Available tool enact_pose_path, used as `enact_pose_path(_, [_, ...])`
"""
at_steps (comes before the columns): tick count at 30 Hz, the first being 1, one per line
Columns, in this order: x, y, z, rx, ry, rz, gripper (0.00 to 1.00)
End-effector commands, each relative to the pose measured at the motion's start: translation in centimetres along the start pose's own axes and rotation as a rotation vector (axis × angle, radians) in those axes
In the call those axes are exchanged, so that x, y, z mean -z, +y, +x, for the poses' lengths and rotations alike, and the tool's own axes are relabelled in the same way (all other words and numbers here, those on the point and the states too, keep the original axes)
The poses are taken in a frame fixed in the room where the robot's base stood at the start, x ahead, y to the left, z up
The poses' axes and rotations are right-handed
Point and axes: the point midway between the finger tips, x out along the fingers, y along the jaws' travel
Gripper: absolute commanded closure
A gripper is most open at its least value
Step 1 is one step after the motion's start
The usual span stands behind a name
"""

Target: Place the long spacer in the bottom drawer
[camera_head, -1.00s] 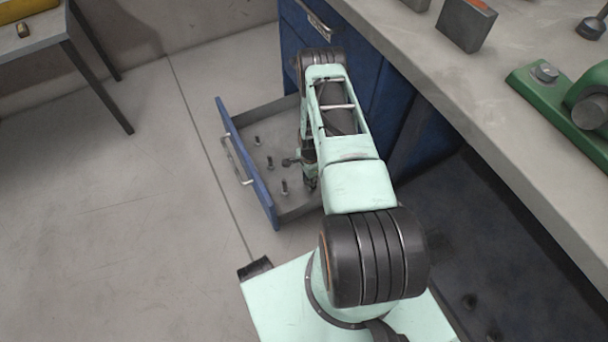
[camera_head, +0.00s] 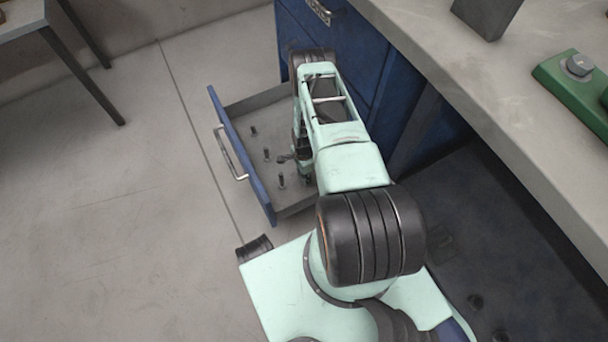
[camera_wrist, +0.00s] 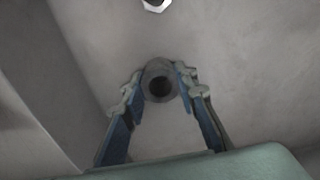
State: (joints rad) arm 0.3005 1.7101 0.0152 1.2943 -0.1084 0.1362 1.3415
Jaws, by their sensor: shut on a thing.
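My gripper (camera_wrist: 160,84) is shut on the long spacer (camera_wrist: 160,69), a grey hollow cylinder seen end-on in the wrist view. Grey surfaces, apparently the drawer's floor and a wall, lie behind it. In the head view my arm reaches over the right part of the drawer and mostly hides the gripper and spacer. I cannot tell whether the spacer touches the drawer floor.
Several bolts (camera_head: 266,155) stand in the drawer left of my arm. A bolt head (camera_wrist: 156,5) shows at the wrist view's top edge. The drawer handle (camera_head: 230,152) faces left. The workbench (camera_head: 470,90) with a green device (camera_head: 575,90) is at right.

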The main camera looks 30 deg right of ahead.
Motion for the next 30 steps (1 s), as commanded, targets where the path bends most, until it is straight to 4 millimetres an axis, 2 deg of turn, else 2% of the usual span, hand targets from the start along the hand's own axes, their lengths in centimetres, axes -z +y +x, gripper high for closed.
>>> enact_pose_path(8, [0.0, 0.0, 0.5, -0.001, 0.000, 0.000, 1.00])
enact_pose_path(9, [0.0, 0.1, 0.3, -0.001, 0.000, 0.000, 0.69])
enact_pose_path(13, [0.0, 0.1, 0.3, -0.001, 0.000, 0.000, 0.55])
enact_pose_path(25, [0.0, 0.1, -0.4, -0.001, 0.000, 0.000, 0.55])
enact_pose_path(30, [0.1, -0.1, -3.9, 0.001, 0.001, 0.001, 0.55])
